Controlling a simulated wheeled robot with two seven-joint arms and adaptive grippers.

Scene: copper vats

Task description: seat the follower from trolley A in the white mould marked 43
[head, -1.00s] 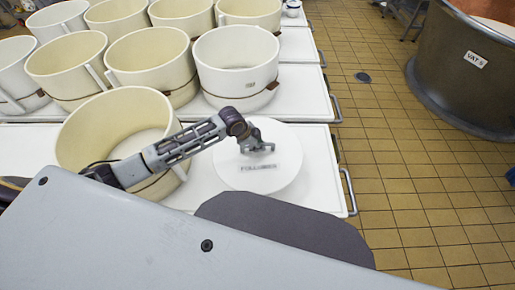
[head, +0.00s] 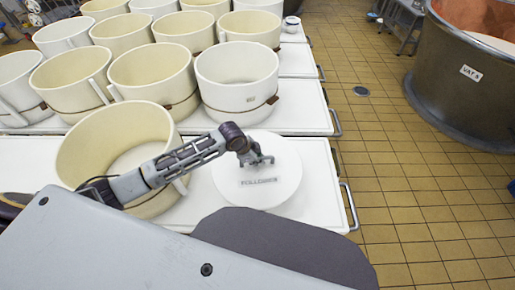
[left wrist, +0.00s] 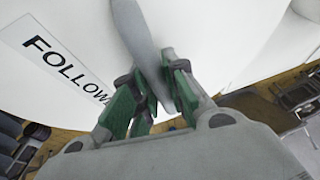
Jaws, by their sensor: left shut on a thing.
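The follower (head: 256,192) is a white round disc with a FOLLOWER label, at the front right of the near white trolley top (head: 325,205). My left gripper (head: 258,158) is over its middle. In the left wrist view the green-padded fingers (left wrist: 158,95) are shut on the follower's grey handle (left wrist: 140,35), with the white disc (left wrist: 215,30) beyond. I cannot tell whether the disc touches the trolley. A large cream mould (head: 85,165) stands just left of it, partly hidden by my arm. I can read no 43 on any mould. My right gripper is not in view.
Several cream moulds, including one with a small unreadable tag (head: 236,90), crowd the trolleys behind. A metal handle rail (head: 350,205) runs along the trolley's right end. Tiled floor (head: 395,180) is open to the right, up to a large vat marked VAT 5 (head: 450,90).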

